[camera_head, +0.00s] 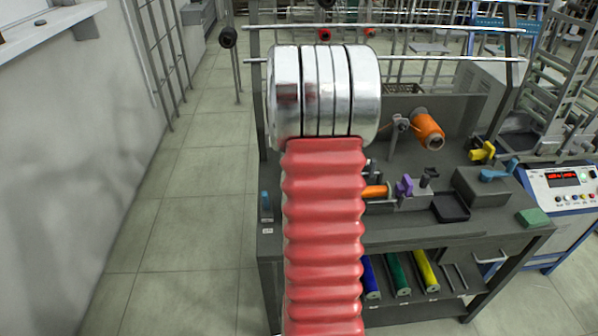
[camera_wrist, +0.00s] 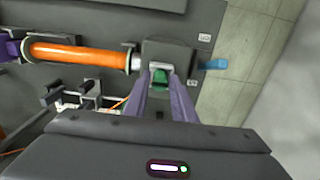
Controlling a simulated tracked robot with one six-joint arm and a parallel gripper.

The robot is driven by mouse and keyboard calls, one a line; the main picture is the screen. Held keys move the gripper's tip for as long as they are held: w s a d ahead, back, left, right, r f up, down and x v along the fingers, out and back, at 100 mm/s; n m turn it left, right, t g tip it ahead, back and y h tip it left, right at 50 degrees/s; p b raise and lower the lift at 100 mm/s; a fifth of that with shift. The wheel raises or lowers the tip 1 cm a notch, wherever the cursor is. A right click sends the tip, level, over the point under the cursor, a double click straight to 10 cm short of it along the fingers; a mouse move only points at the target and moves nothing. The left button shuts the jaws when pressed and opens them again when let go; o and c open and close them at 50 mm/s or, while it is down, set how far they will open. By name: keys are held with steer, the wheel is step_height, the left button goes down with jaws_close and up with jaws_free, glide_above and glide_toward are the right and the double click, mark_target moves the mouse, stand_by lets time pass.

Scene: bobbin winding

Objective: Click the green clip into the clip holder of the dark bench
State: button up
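The green clip (camera_wrist: 160,77) shows in the wrist view between the tips of my gripper (camera_wrist: 161,80), whose two purple-grey fingers seem shut on it. A pale, silvery edge surrounds the clip. The clip is at the near face of a dark block (camera_wrist: 178,52) at the end of the orange bobbin; I take this block for the clip holder. Whether the clip is seated or only up against it, I cannot tell. In the head view my red arm hides my gripper, the clip and this part of the dark bench (camera_head: 420,232).
The orange bobbin (camera_wrist: 80,55) lies left of the block, with an orange thread running below. A blue piece (camera_wrist: 215,64) sticks out at right, near the bench edge. An orange spool (camera_head: 428,130), a black tray (camera_head: 450,208) and a green block (camera_head: 532,217) are on the bench.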

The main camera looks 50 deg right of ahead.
jaws_close()
steer(key=shift+r, duration=2.25)
